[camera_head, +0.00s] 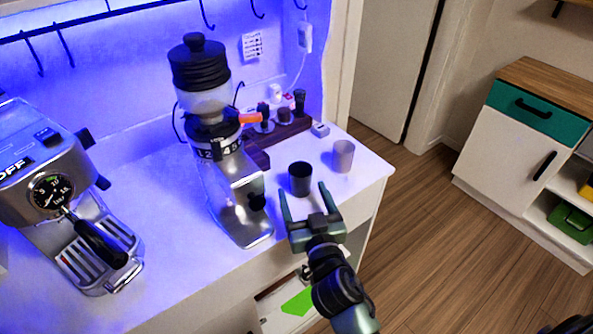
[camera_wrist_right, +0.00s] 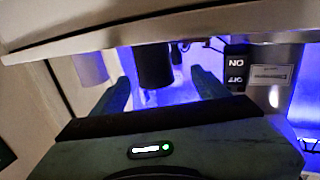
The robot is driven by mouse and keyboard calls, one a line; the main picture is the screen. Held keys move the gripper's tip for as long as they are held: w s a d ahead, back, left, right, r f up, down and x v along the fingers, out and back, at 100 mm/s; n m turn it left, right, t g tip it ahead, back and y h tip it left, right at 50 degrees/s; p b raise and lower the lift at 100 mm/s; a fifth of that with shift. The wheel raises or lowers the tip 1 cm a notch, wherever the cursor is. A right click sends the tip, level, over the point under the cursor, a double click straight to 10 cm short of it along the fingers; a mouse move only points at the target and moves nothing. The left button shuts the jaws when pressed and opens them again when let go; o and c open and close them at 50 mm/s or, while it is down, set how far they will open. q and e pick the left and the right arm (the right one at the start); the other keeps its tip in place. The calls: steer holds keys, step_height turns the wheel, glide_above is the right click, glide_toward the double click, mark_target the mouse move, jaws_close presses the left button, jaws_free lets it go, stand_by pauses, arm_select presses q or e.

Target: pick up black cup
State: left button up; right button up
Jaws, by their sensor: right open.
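The black cup (camera_head: 300,178) stands upright on the white counter (camera_head: 165,215), near its right end. My right gripper (camera_head: 303,190) is open, with its two fingers pointing at the cup from the front edge. In the head view, the cup is at the fingertips; whether it is between them or just beyond is hard to tell. In the right wrist view, the black cup (camera_wrist_right: 154,66) appears upside down between the open fingers of my right gripper (camera_wrist_right: 162,76). No contact is visible. My left gripper is not in view.
A grey cup (camera_head: 343,156) stands right of the black cup, also in the wrist view (camera_wrist_right: 90,66). A coffee grinder (camera_head: 236,195) stands close on the left, an espresso machine (camera_head: 65,200) further left. A dark rack (camera_head: 285,131) with small items is behind.

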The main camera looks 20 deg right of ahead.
mark_target(302, 181)
steer(key=w, duration=0.1)
steer(key=w+p, duration=0.1)
steer(key=w, duration=0.1)
steer(key=shift+w+d+r+p, duration=0.2)
steer(key=shift+d+r+p, duration=0.15)
steer(key=shift+d+r, duration=0.05)
steer(key=w, duration=0.2)
steer(key=shift+w+d+f, duration=0.2)
steer(key=shift+w+f, duration=0.05)
steer(key=shift+w, duration=0.05)
steer(key=shift+w+f, duration=0.1)
steer(key=shift+w, duration=0.2)
steer(key=shift+s, duration=0.1)
steer(key=c, duration=1.5)
arm_select(q)
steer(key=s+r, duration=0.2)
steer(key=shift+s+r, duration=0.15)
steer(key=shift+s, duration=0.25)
steer(key=shift+p, duration=0.3)
